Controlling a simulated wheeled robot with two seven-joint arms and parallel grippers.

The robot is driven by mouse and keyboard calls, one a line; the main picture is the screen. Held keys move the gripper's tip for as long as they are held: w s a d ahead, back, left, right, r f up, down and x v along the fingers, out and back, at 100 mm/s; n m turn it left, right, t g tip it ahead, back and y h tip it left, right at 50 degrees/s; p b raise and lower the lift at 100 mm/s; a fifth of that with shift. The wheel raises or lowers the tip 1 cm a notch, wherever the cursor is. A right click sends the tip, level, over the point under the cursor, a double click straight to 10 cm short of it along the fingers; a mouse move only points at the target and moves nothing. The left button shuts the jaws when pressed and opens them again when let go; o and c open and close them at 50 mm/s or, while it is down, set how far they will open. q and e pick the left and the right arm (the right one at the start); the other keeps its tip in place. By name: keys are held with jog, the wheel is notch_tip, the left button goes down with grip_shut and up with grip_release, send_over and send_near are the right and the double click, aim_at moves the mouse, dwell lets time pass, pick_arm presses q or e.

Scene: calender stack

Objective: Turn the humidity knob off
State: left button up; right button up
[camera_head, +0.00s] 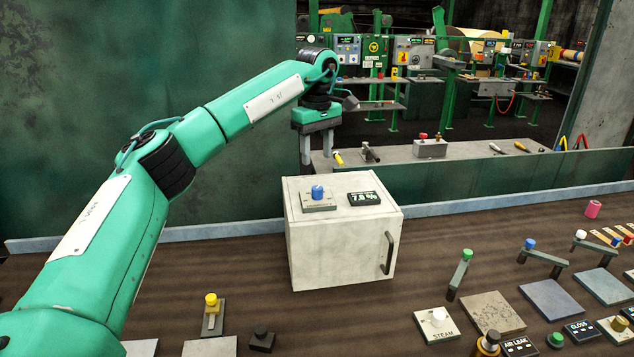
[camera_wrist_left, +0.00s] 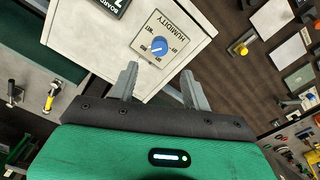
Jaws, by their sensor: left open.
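The humidity knob is a blue knob (camera_head: 318,192) on a grey plate on top of a white box (camera_head: 345,245). In the left wrist view the blue knob (camera_wrist_left: 159,45) sits on a plate marked HUMIDITY (camera_wrist_left: 172,55), with its white pointer mark towards the plate's lettering for a setting I cannot read surely. A small display (camera_head: 364,198) beside it reads about 7.8 %. My left gripper (camera_head: 318,150) is above and behind the box, fingers down. In the left wrist view its two fingers (camera_wrist_left: 158,88) are apart and empty, short of the knob. My right gripper is not seen.
A dark handle (camera_head: 389,253) is on the box's front. A lever with a yellow knob (camera_head: 211,310) stands front left. Levers, plates and a STEAM knob (camera_head: 437,318) fill the right. A low green wall (camera_head: 480,180) runs behind the box. Brown table is clear left of the box.

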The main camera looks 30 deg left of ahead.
aim_at(317, 187)
pick_arm(q)
notch_tip(317, 187, down, 8)
jog(key=shift+f+p, duration=0.1)
jog(key=shift+p, duration=0.6)
jog(key=shift+f, duration=0.35)
jog(key=shift+a+f, duration=0.1)
jog(key=shift+f, duration=0.3)
jog(key=c, duration=1)
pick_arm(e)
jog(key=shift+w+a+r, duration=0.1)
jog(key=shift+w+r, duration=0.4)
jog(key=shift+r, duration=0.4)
